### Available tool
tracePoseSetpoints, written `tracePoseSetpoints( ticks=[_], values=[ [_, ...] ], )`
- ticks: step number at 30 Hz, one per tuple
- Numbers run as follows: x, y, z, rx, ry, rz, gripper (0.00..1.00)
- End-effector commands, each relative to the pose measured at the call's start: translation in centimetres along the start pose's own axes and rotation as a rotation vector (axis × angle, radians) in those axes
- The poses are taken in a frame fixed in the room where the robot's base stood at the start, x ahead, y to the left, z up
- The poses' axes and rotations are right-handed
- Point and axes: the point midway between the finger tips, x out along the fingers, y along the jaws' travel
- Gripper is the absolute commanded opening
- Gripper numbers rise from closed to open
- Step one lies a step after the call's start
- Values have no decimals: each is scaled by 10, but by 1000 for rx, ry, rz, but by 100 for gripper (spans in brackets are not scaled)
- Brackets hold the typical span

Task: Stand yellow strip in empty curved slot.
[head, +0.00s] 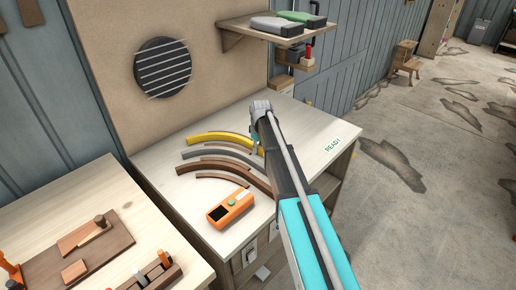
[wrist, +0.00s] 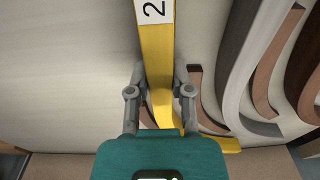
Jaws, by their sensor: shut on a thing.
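The yellow strip (head: 215,137) is a long curved piece at the back of a group of curved strips on the bench. Its right end reaches my gripper (head: 258,148). In the wrist view my gripper (wrist: 160,78) has a finger on each side of the yellow strip (wrist: 158,50) and is shut on it. A white label with a "2" is on the strip, and its near end bends right. Grey (head: 215,153) and brown (head: 225,168) curved strips lie in front of it. I cannot make out the empty curved slot clearly, nor whether the strip touches the bench.
An orange device (head: 231,208) lies on the bench in front of the strips. A "READY" label (head: 334,144) is at the right of the bench, with clear surface around it. A shelf (head: 275,30) overhangs the back. A second bench (head: 150,225) with tools stands at left.

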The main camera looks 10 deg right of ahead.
Motion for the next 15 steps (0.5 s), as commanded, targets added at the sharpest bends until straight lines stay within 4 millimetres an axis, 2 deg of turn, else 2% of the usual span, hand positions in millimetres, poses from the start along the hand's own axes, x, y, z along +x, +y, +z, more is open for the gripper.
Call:
tracePoseSetpoints(
  ticks=[10,11,15],
  values=[
    [4,1,1,1,0,0,0],
    [3,1,1,1,0,0,33],
    [3,1,1,1,0,0,59]
  ],
)
